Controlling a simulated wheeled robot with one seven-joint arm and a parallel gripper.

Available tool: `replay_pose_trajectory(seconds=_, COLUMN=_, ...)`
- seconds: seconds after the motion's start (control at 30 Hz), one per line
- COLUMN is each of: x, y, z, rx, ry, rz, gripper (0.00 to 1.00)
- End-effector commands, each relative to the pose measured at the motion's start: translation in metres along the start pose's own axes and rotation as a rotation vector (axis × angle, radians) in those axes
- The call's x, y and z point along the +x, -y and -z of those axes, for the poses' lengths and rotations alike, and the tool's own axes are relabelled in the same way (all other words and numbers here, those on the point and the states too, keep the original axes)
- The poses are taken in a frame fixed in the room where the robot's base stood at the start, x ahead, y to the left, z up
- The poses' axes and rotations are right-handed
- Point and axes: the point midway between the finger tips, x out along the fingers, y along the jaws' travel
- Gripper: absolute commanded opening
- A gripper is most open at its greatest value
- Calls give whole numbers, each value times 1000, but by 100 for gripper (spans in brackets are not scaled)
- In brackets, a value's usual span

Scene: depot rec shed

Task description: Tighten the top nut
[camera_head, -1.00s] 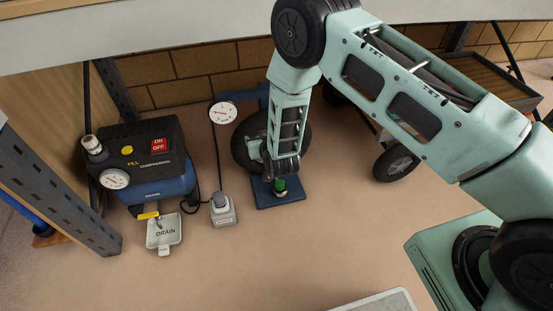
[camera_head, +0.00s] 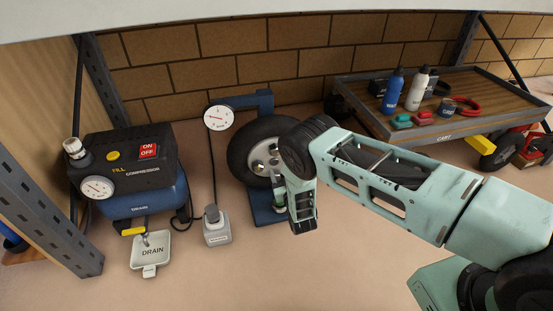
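A black-tyred wheel (camera_head: 240,150) stands upright on a blue stand (camera_head: 266,216) near the back wall. Its pale hub (camera_head: 258,168) shows a few small nuts, and part of it is hidden behind my arm. One nut (camera_head: 273,148) shows near the top of the hub, beside my arm. My gripper (camera_head: 300,226) hangs pointing down in front of the wheel's right side. A small green and pale piece (camera_head: 278,203) shows just left of my gripper; I cannot tell whether it is held. Whether the fingers are open or shut is not clear.
A compressor (camera_head: 135,170) stands at left, with a drain tray (camera_head: 150,250) before it. A grey box (camera_head: 216,228) sits near the stand. A gauge (camera_head: 218,118) is beside the wheel. A cart (camera_head: 440,115) with bottles stands at right. The front floor is clear.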

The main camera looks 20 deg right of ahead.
Motion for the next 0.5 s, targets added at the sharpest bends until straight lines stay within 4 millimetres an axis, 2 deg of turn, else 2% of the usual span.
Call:
replay_pose_trajectory(seconds=0.1, x=27, y=0, z=-3, rx=0, ry=-5, rz=-1, gripper=63)
replay_pose_trajectory(seconds=0.3, x=66, y=0, z=-3, rx=1, ry=-4, rz=0, gripper=63)
replay_pose_trajectory(seconds=0.5, x=92, y=0, z=-2, rx=0, ry=-2, rz=0, gripper=63)
